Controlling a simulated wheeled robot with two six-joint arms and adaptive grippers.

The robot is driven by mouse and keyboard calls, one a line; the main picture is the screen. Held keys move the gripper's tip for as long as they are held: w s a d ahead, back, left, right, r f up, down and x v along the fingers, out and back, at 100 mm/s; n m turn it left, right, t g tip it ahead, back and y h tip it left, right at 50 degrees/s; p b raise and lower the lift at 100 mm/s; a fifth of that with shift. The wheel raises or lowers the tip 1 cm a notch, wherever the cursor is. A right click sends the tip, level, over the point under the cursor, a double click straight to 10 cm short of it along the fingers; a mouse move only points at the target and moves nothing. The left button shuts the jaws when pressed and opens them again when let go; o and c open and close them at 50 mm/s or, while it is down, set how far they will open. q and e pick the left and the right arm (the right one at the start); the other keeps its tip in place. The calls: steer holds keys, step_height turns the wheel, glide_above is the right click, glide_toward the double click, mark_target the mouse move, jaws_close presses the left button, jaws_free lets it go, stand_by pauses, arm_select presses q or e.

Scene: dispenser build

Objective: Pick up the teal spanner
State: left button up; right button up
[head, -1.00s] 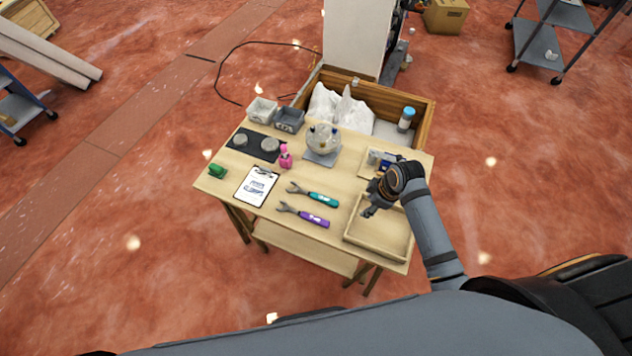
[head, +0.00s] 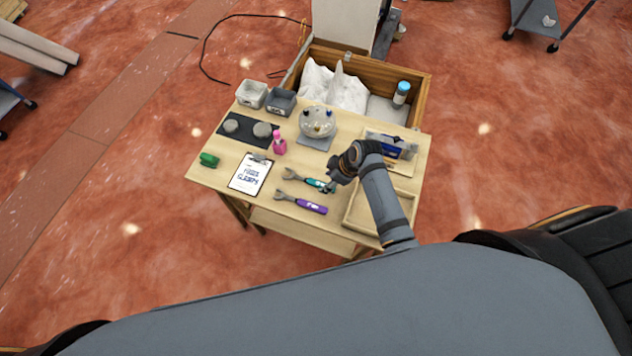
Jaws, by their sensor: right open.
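The teal spanner (head: 307,180) lies on the wooden table, its grey open jaw to the left and its teal handle to the right. A purple-handled spanner (head: 302,203) lies just in front of it, roughly parallel. My right gripper (head: 331,185) is open at the right end of the teal handle and hides that end. I cannot tell whether its fingers touch the handle or hover over it. My left gripper is not in view.
A shallow wooden tray (head: 350,225) sits at the table's right, under my right arm. A clipboard (head: 250,174), a green item (head: 208,160), a pink bottle (head: 279,143) and a round clear container (head: 317,122) stand around. Grey bins (head: 281,101) and a wooden crate (head: 419,98) are behind.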

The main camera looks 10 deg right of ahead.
mark_target(322, 184)
steer(key=x, duration=0.3)
steer(key=shift+w+f, duration=0.25)
steer(key=shift+f, duration=0.2)
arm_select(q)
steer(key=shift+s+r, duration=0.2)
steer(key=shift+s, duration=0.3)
arm_select(e)
jaws_close()
